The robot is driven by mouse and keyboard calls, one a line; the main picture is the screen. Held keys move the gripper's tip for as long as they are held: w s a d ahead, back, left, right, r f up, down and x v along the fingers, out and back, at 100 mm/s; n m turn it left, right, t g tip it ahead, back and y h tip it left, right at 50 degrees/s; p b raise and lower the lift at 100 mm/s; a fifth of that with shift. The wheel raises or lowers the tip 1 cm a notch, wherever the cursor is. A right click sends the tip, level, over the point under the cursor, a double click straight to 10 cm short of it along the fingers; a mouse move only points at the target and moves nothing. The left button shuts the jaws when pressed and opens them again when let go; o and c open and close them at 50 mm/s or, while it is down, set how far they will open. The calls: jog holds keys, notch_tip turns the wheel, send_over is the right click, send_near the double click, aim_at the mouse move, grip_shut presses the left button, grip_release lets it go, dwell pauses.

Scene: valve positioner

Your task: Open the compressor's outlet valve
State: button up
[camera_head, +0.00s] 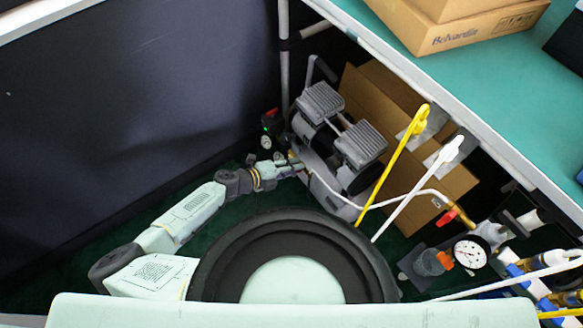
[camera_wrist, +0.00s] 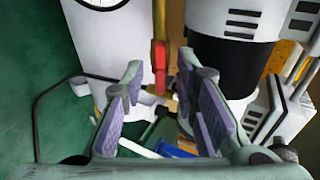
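The compressor (camera_head: 335,140), with grey ribbed heads, stands on the floor under the bench in the head view. In the wrist view, a red lever handle (camera_wrist: 160,62) sits upright on a brass fitting beside a white cylinder (camera_wrist: 102,40); it looks like the outlet valve. My gripper (camera_head: 293,164) is beside the compressor's lower left side. In the wrist view my gripper (camera_wrist: 160,78) is open, with the red handle in the gap between its fingertips or just beyond; I cannot tell whether they touch. The handle is hidden in the head view.
A cardboard box (camera_head: 455,180) stands behind the compressor. White and yellow hoses (camera_head: 395,150) hang from the teal bench (camera_head: 480,80). A pressure gauge (camera_head: 471,252) and piping with another red handle (camera_head: 447,217) are at right. A dark wall (camera_head: 130,90) bounds the left.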

jog(key=v, duration=1.2)
jog(key=shift+s, duration=0.1)
dwell(0.4)
